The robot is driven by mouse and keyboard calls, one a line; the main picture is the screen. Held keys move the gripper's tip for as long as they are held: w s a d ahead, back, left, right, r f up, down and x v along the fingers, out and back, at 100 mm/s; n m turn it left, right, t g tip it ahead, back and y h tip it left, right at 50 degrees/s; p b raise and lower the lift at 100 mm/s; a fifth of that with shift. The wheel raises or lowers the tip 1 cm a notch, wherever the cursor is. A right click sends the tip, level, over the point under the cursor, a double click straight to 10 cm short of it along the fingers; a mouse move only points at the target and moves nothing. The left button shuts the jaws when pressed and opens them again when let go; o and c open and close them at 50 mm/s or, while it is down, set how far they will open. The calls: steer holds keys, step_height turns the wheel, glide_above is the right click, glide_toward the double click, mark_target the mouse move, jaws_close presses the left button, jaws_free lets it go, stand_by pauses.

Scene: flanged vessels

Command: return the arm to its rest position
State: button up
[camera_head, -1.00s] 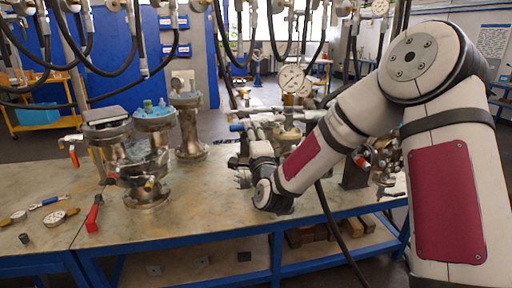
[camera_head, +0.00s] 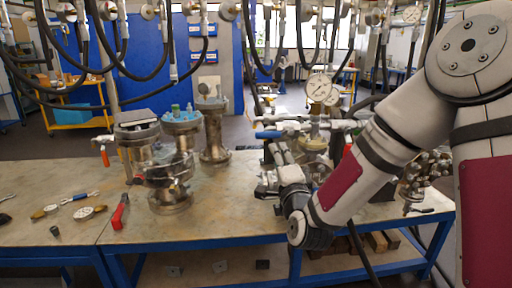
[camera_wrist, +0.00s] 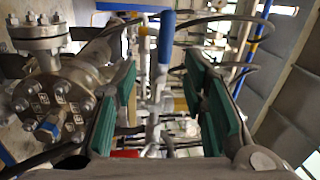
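My gripper (camera_head: 277,162) is over the right part of the workbench in the head view, at the end of my arm, which reaches in from the right. In the wrist view my gripper (camera_wrist: 158,80) shows two green-padded fingers standing wide apart. Nothing is clamped between the pads. A valve pipe with a blue lever (camera_wrist: 167,36) shows beyond the gap; its distance from the fingers is unclear. The blue lever also shows in the head view (camera_head: 268,134), close behind the gripper.
Flanged vessels (camera_head: 170,190) stand on the left half of the workbench (camera_head: 225,215). A gauge (camera_head: 319,87) and piping stand behind my gripper. Black hoses (camera_head: 105,70) hang above. The bench between vessels and gripper is clear.

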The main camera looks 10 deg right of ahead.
steer(key=s+d+r+n+g+p, duration=0.1)
steer(key=s+n+g, duration=0.6)
steer(key=s, duration=1.2)
steer(key=s+d+r+n+g+p, duration=0.1)
steer(key=s+d+n+g, duration=0.3)
steer(key=s, duration=1.6)
steer(key=r+n+g, duration=0.1)
steer(key=n+g, duration=0.3)
steer(key=n, duration=0.1)
steer(key=shift+s+d+n+h, duration=0.2)
steer(key=shift+s+n+h, duration=0.1)
